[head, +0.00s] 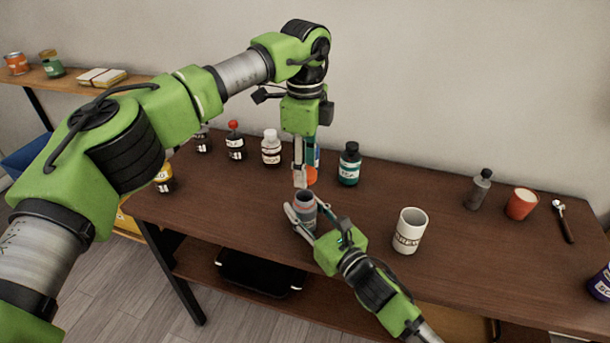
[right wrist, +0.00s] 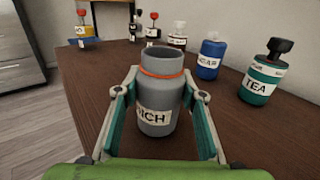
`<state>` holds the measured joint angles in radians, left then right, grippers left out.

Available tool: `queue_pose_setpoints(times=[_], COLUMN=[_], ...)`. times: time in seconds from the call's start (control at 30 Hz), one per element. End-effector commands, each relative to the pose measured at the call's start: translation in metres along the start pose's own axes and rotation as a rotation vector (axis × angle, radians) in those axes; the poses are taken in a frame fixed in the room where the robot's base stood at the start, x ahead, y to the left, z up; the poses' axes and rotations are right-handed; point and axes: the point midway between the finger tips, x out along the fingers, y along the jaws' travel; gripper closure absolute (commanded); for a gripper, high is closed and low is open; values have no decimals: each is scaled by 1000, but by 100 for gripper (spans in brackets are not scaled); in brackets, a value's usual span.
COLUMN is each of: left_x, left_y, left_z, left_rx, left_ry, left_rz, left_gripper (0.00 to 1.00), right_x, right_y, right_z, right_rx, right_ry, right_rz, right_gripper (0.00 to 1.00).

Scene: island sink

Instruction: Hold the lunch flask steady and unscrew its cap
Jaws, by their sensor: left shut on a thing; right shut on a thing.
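The lunch flask (head: 305,211) stands upright on the dark wooden table, near its front edge. In the right wrist view it is a grey flask (right wrist: 156,104) with an orange ring below its neck and a pale label, partly readable. Its mouth looks open, with no cap on it. My right gripper (head: 304,219) is shut around the flask body, one finger on each side. My left gripper (head: 303,182) points down above and behind the flask, shut on an orange piece (head: 311,175) that looks like the cap. The fingers partly hide this piece.
A white mug (head: 409,231) stands right of the flask. A teal jar (head: 349,164), a white-capped bottle (head: 270,150) and a red-topped bottle (head: 235,143) stand behind. A grey bottle (head: 479,189), red cup (head: 521,204) and spoon (head: 563,222) are farther right. The table between mug and grey bottle is clear.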

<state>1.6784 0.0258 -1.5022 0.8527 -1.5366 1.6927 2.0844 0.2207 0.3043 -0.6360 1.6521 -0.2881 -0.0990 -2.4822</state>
Motion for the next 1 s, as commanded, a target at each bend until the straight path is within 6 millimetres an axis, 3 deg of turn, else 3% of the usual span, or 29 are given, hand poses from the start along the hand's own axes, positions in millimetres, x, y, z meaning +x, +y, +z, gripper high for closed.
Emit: queue_pose_setpoints(times=[0.17,0.2,0.23,0.67,0.77,1.0], left_x=[0,0,0,1,1,1], left_y=[0,0,0,0,0,0], left_z=[0,0,0,0,0,0], left_rx=[1,1,1,0,0,1], left_ry=[0,0,0,0,0,0], left_rz=[1,1,1,1,1,1], left_gripper=[92,92,92,92,92,92], right_x=[0,0,0,-5,-18,-70], right_y=[0,0,0,0,0,0], right_z=[-2,-2,-2,-2,-2,-3], right_rx=[0,0,0,0,-1,0], right_ry=[4,4,4,2,3,6], right_rz=[-1,-1,-1,0,0,0], right_gripper=[100,52,45,43,43,43])
